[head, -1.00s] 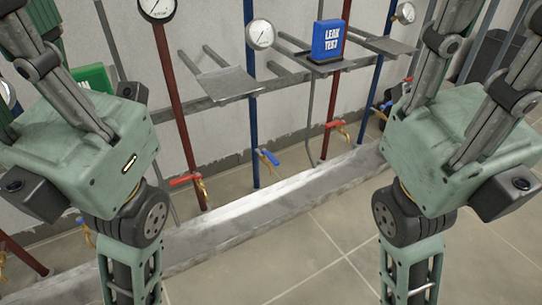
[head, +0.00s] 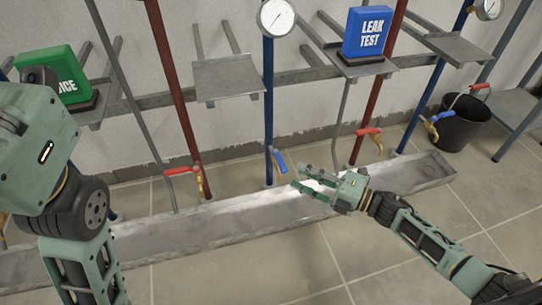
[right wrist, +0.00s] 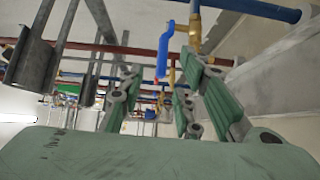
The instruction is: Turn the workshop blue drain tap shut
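The blue drain tap (head: 279,161) is at the foot of the middle blue pipe, above the grey trough. Its blue lever slants down to the right from a brass valve body. My right gripper (head: 301,178) is open and empty, just right of and below the lever, fingers pointing left toward the pipe. In the right wrist view the blue lever (right wrist: 163,50) hangs down from its brass valve (right wrist: 195,28). It lies between the lines of the two spread green fingers, beyond their tips, with no visible contact. My left arm is at the left edge; its gripper is out of frame.
Red-handled taps (head: 182,171) and (head: 369,132) stand either side on red pipes. The trough (head: 215,222) runs along the floor below. Shelves, one bearing a blue LEAK TEST box (head: 367,33), are above. A black bucket (head: 462,124) stands at right. The front floor is clear.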

